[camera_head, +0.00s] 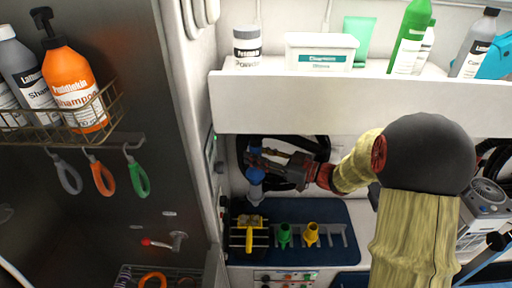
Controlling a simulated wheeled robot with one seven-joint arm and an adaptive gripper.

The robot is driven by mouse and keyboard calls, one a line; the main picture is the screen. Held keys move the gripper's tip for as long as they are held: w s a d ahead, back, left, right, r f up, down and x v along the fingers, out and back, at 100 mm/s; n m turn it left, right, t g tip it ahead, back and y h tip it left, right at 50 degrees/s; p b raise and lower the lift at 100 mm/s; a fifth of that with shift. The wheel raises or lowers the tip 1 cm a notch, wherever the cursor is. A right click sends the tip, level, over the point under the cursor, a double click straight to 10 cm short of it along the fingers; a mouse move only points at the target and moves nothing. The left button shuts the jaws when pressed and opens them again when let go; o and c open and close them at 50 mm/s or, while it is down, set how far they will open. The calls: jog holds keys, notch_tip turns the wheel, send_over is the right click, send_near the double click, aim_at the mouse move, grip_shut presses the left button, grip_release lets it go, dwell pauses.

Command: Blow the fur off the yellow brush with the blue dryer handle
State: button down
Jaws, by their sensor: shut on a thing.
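My gripper (264,164) comes in from the right and is shut on the blue dryer handle. The grey end and the brush look apart, but the exact gap is hard to tell. My gripper's fingers are small and dark here, and partly blend with the black hose behind.
A grey rack (325,236) with green and yellow nozzles stands right of the brush on the blue mat (341,210). A white shelf (350,103) with bottles and a box overhangs the counter. A dark wall panel with a shampoo basket (110,104) bounds the left.

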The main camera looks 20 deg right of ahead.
jog(key=shift+f+b, duration=2.55)
jog(key=shift+f, duration=0.4)
jog(key=shift+w, duration=0.15)
jog(key=shift+w+d, duration=0.25)
jog(key=shift+w, duration=0.4)
dwell(1.1)
jog(key=shift+w+d+p, duration=0.25)
jog(key=shift+w+p, duration=0.05)
jog(key=shift+w, duration=0.5)
dwell(1.3)
